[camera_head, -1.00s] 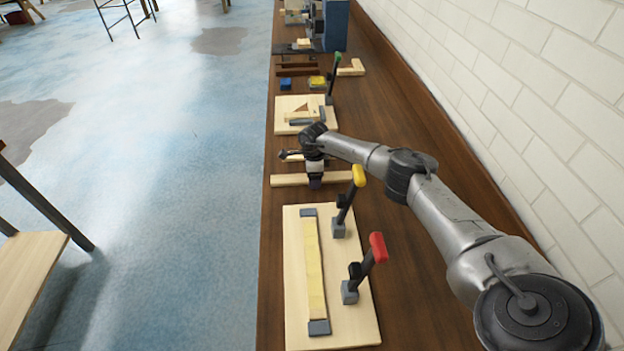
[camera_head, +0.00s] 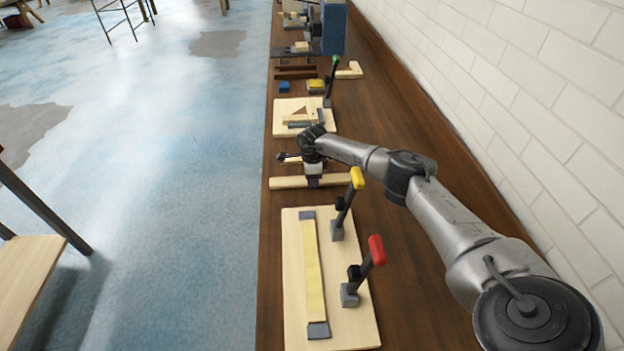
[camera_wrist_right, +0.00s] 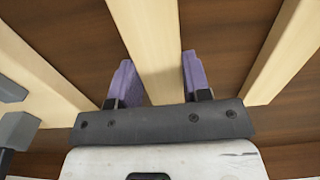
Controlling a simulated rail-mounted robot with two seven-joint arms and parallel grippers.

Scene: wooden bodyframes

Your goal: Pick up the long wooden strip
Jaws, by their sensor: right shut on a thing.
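The long wooden strip (camera_head: 285,182) lies crosswise on the dark wooden bench, just beyond the light board with the clamps. My right gripper (camera_head: 313,182) is over the strip from above. In the right wrist view the pale strip (camera_wrist_right: 150,42) runs between the two purple fingers of my right gripper (camera_wrist_right: 158,82), which is shut on it. I cannot tell whether the strip is lifted from the bench. My left gripper is not in view.
A light board (camera_head: 350,300) with a yellow-handled clamp (camera_head: 346,205) and a red-handled clamp (camera_head: 364,270) stands nearer. Another board (camera_head: 285,122) and a green-handled clamp (camera_head: 331,80) are beyond. A brick wall (camera_head: 520,120) bounds the bench on the right.

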